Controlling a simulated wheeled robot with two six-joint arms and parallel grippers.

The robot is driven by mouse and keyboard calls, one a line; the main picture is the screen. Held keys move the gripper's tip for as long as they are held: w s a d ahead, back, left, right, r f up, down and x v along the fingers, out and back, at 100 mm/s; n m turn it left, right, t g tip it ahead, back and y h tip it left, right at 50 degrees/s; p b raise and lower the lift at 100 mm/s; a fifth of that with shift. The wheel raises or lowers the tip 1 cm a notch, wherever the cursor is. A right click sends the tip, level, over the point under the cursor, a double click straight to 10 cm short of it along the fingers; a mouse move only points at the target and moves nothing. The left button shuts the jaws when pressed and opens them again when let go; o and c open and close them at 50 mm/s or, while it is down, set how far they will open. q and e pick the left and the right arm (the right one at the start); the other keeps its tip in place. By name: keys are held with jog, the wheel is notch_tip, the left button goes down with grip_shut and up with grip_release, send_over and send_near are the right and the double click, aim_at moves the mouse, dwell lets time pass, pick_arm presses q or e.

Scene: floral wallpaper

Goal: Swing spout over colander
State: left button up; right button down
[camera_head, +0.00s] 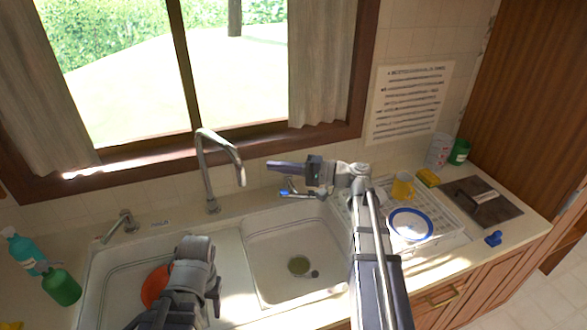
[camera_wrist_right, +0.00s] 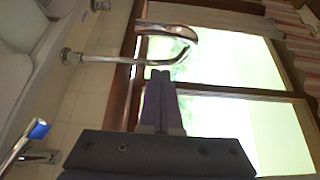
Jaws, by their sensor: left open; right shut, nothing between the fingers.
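The chrome spout (camera_head: 204,168) rises behind the double sink and curves over, its tip hanging towards the right basin. It also shows in the right wrist view (camera_wrist_right: 110,58), just beyond the fingertips. The orange-red round thing (camera_head: 154,286) in the left basin looks like the colander; my left arm partly hides it. My right gripper (camera_head: 270,166) is shut and empty, pointing left, with its tips a little right of the spout. Its closed fingers show in the wrist view (camera_wrist_right: 160,74), apart from the spout. My left gripper (camera_head: 212,290) is open over the left basin, its fingers hard to make out.
A blue-marked tap lever (camera_head: 290,193) stands behind the right basin (camera_head: 280,250), below my right gripper. A dish rack (camera_head: 448,240) with a plate and a yellow mug stands at the right. The window (camera_head: 150,80) is behind the spout.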

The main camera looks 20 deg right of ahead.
jog(key=shift+a, duration=2.8)
